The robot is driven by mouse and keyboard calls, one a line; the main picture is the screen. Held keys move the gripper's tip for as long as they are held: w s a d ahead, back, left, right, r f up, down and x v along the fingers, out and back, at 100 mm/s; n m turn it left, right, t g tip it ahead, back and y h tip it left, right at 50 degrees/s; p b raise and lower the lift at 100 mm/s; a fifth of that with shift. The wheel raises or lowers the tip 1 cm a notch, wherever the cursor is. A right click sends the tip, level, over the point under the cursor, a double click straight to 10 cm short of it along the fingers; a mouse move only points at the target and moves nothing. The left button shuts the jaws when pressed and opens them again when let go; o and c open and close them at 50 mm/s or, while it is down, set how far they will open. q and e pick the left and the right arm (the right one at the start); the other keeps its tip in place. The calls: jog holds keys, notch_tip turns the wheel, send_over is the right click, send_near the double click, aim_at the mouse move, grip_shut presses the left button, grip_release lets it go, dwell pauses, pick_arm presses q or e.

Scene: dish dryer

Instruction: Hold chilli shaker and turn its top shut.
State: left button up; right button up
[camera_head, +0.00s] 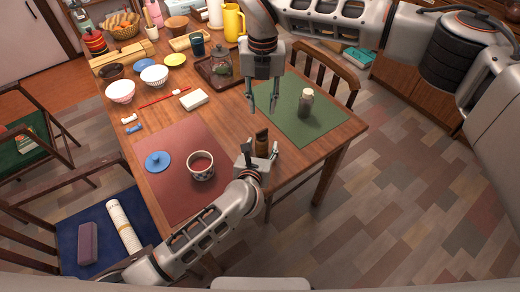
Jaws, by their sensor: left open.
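A small brown shaker (262,143) with a darker top stands near the table's front right edge; it looks like the chilli shaker. Its lower part is hidden by my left gripper (260,151). That gripper is open, with one finger on either side of the shaker; whether they touch it I cannot tell. My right gripper (262,104) points down above and behind the shaker, open and empty, clear of its top. Whether the top is turned open or shut is too small to tell.
A glass jar (306,103) with a pale lid stands on the green mat (325,122). A patterned cup (201,166) and a blue lid (158,161) are on the red mat (160,200). A tray (205,68) with a glass jar, bowls and a white block (194,100) lie farther back.

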aim_at(262, 131)
pick_arm(q)
jog(key=c, duration=1.2)
jog(key=shift+c, duration=0.2)
pick_arm(e)
jog(key=shift+c, duration=0.7)
notch_tip(262, 131, down, 10)
jog(key=n, duration=2.5)
jog(key=shift+r, duration=0.1)
